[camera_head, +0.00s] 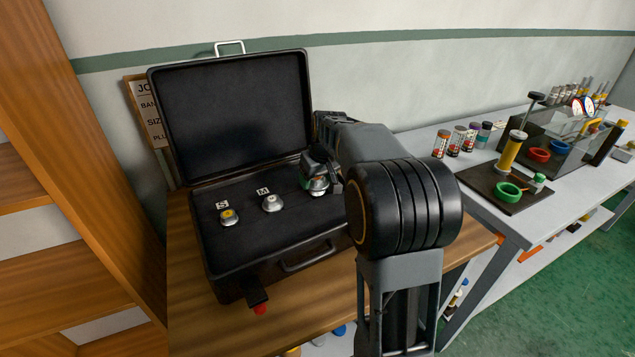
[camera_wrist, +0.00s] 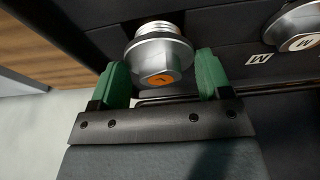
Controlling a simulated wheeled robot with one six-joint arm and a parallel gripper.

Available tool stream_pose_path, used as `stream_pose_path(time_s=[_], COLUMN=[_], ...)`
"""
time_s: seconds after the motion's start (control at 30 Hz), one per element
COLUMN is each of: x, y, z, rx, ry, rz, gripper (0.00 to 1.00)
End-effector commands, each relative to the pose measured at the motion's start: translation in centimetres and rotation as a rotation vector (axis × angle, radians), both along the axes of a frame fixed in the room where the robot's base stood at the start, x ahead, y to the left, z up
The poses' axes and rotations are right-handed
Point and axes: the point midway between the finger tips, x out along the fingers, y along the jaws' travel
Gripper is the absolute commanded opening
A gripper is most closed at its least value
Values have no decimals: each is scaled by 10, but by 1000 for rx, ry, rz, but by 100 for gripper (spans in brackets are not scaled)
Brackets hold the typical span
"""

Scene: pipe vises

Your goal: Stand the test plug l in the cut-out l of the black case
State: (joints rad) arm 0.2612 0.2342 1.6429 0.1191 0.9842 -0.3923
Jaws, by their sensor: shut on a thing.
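Test plug l (camera_wrist: 158,55), a silver hex plug with an orange top marked L, is between the green fingertips of my gripper (camera_wrist: 162,78), which is shut on it. Its threaded end shows in the wrist view, pointing toward the black foam. In the head view the plug (camera_head: 318,189) is at the right end of the black case (camera_head: 232,270), low over the foam. Whether it touches the foam cannot be told. Cut-out l and its label are hidden behind my gripper and the plug.
Plug M (camera_head: 272,203) and plug S (camera_head: 229,217) stand in the foam to the left, with white labels behind them. The case's open lid (camera_head: 235,115) rises behind. The case is on a wooden table (camera_head: 185,250). A bench with jars and a clear bin (camera_head: 545,150) is at the right.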

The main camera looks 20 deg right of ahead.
Motion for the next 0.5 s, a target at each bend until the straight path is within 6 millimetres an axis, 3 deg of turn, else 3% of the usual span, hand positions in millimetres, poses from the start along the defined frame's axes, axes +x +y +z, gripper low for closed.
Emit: stream_pose_path(time_s=[0.1, 0.5], x=[0, 0], y=[0, 0], z=[-14, -19], rx=[0, 0], ry=[0, -1], rz=[-1, 0], gripper=[37, 37])
